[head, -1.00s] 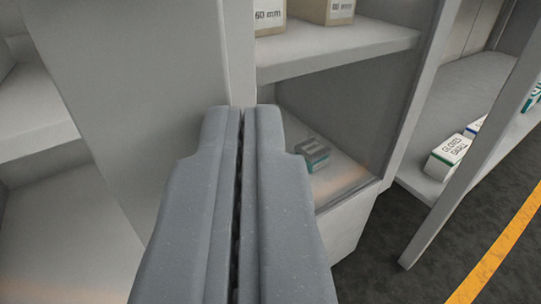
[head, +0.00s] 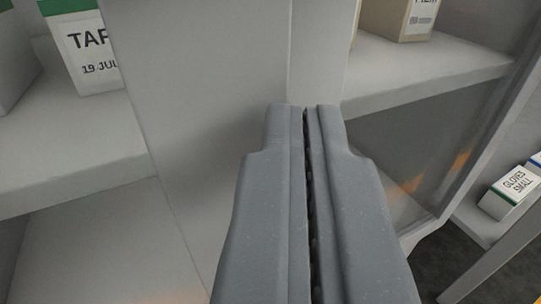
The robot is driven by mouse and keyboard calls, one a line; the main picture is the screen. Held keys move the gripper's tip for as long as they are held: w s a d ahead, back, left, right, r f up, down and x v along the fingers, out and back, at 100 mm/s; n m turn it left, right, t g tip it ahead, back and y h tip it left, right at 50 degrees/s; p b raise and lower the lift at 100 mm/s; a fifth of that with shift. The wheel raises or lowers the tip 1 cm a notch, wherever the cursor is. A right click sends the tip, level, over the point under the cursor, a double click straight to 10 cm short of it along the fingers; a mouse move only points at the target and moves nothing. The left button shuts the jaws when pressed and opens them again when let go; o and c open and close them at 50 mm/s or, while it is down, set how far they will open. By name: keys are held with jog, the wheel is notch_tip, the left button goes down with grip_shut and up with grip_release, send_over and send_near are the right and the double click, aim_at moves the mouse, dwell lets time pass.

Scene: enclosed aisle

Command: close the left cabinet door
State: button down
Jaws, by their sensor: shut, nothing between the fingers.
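My gripper (head: 305,112) is shut and empty, pointing forward in the middle of the head view. A flat light grey upright panel (head: 200,120) stands just left of its tips, with its narrow vertical edge (head: 318,50) straight ahead of them. I cannot tell whether this panel is the left cabinet door or a cabinet side wall. Whether the tips touch it is unclear. Right of the edge, the cabinet has a shelf (head: 430,85) with a tan box (head: 400,18) on it. Below it is a dark, shiny pane (head: 400,150) with orange reflections. My gripper hides the lower middle.
Left of the panel, another shelf (head: 70,155) holds a white box with a green top (head: 82,50). A patch of dark floor (head: 440,262) shows at the lower right.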

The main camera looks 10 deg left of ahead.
jog(key=shift+s+d, duration=0.1)
jog(key=shift+d, duration=0.2)
